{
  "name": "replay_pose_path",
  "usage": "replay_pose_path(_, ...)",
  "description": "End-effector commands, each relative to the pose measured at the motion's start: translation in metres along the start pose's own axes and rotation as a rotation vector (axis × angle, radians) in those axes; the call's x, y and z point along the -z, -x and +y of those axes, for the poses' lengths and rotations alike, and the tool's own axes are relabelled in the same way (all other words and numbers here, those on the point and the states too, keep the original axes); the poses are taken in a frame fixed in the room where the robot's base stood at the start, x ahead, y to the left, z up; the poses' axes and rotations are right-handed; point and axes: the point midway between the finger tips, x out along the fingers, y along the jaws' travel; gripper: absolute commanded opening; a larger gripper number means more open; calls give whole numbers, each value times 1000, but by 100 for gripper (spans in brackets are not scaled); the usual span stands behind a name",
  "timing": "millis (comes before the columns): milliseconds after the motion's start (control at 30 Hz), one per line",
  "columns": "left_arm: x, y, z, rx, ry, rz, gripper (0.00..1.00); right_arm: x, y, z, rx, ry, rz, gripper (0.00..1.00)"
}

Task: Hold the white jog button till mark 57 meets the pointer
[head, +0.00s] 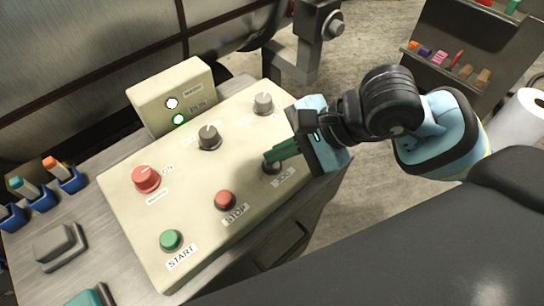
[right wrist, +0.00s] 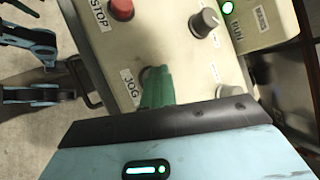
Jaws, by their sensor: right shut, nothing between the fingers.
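The cream control panel (head: 185,185) lies tilted on the bench. My right gripper (head: 268,158) has its green fingers shut and empty, with their tips over the button above the JOG label (head: 284,178). The button's dark ring (head: 273,168) shows just below the fingers; its white cap is hidden, so I cannot tell whether it is pressed. In the right wrist view the green fingers (right wrist: 157,85) reach to the same spot beside the JOG label (right wrist: 131,87). Mark 57 and the pointer are not readable in either view.
The panel also has a red STOP button (head: 225,199), a green START button (head: 171,239), a larger red knob (head: 146,178) and grey knobs (head: 209,137). A box behind carries a lit green lamp (head: 179,119) marked RUN and a white lamp (head: 172,103). Blue bins (head: 70,181) stand left.

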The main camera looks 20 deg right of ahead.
Motion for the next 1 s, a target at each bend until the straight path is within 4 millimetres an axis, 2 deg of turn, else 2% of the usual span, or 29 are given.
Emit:
replay_pose_path(333, 1, 1, 0, 0, 0, 2, 55, 0, 1, 0, -1, 0, 1, 0)
replay_pose_path(700, 13, 6, 0, 2, -3, 18, 55, -9, 13, -10, 1, 1, 1, 0)
replay_pose_path(1000, 13, 6, 0, 2, -3, 18, 55, -9, 13, -9, -1, -1, 0, 0)
